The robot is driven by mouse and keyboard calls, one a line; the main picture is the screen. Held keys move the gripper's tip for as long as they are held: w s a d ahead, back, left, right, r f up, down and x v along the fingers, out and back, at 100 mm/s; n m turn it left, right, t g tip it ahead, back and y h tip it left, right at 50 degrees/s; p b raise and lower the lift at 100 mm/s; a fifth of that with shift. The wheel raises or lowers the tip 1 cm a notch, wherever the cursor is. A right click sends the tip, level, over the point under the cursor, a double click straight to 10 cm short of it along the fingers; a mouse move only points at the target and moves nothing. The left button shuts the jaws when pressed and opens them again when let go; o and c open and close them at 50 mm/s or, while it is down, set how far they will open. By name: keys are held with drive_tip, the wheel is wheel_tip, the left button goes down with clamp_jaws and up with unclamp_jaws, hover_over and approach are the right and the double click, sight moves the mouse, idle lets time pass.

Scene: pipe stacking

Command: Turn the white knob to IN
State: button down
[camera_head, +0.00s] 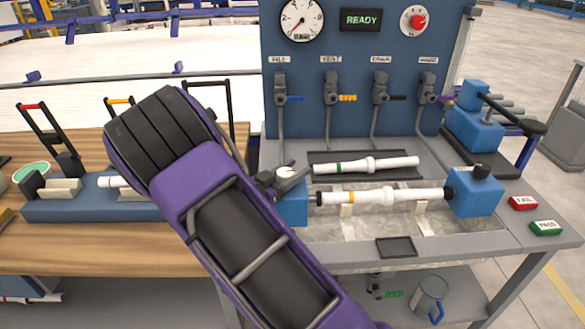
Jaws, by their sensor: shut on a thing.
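The white knob (286,171) sits above the left blue block (294,208) of the test bench; only its pale top shows. My gripper (284,181) is around it, its dark fingers shut on it. My purple and black arm reaches in from the bottom and hides much of what lies left of the block. No IN mark can be made out, so I cannot tell the knob's setting.
A white pipe with a yellow band (385,196) lies between the blue blocks. Another with a green band (365,165) lies on the dark tray behind. The blue panel (360,62) has a gauge, a READY display, a red dial and several valves. Red and green buttons (545,228) stand right.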

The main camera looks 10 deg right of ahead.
drive_tip(key=shift+c, duration=1.4)
unclamp_jaws()
drive_tip(key=shift+a, duration=0.1)
drive_tip(key=v, duration=1.7)
drive_tip(key=shift+p, duration=0.4)
drive_tip(key=shift+a, duration=0.1)
